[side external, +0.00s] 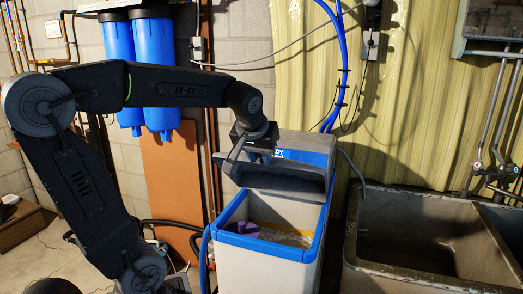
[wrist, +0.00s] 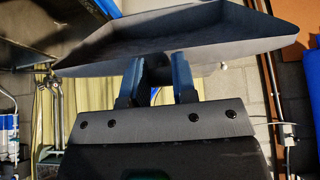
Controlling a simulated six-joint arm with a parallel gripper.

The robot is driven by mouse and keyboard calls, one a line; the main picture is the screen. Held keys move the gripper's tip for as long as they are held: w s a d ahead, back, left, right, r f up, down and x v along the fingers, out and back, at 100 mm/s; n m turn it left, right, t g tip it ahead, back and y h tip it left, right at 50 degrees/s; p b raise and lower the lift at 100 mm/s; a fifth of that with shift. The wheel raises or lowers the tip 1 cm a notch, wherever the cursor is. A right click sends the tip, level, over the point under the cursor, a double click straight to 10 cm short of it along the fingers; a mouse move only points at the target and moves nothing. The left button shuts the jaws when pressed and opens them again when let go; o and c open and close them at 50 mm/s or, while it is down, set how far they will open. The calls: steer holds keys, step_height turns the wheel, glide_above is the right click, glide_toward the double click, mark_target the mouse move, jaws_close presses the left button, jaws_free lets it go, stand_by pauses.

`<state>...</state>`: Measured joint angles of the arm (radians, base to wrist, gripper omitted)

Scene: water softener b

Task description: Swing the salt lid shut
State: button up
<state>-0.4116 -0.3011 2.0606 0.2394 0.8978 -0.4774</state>
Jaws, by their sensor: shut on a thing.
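The salt lid (side external: 290,183) is a dark grey, shallow tray-like cover. It stands raised and tilted over the rear of the open salt bin (side external: 262,249), which has a blue rim and a white body. My gripper (side external: 246,153) is at the lid's upper left part in the side external view. In the wrist view the gripper's two fingers (wrist: 157,74) reach up to the lid (wrist: 190,35) and are shut on it. The exact contact at the fingertips is partly hidden by the lid. Pale salt and a purple object (side external: 246,227) show inside the bin.
The softener's grey and blue head (side external: 305,150) stands behind the lid. A stone sink (side external: 410,235) is close on the right. Blue filter housings (side external: 155,70) hang on the wall at the left. Blue tubes (side external: 342,70) rise behind the softener. The space above the bin opening is clear.

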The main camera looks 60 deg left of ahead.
steer(key=s+d+f, duration=0.3)
steer(key=f, duration=0.4)
steer(key=shift+f, duration=0.3)
stand_by(0.4)
step_height(320, 180, down, 9)
steer(key=s+d, duration=0.1)
steer(key=shift+s+d+r, duration=0.2)
steer(key=shift+s, duration=0.1)
stand_by(0.7)
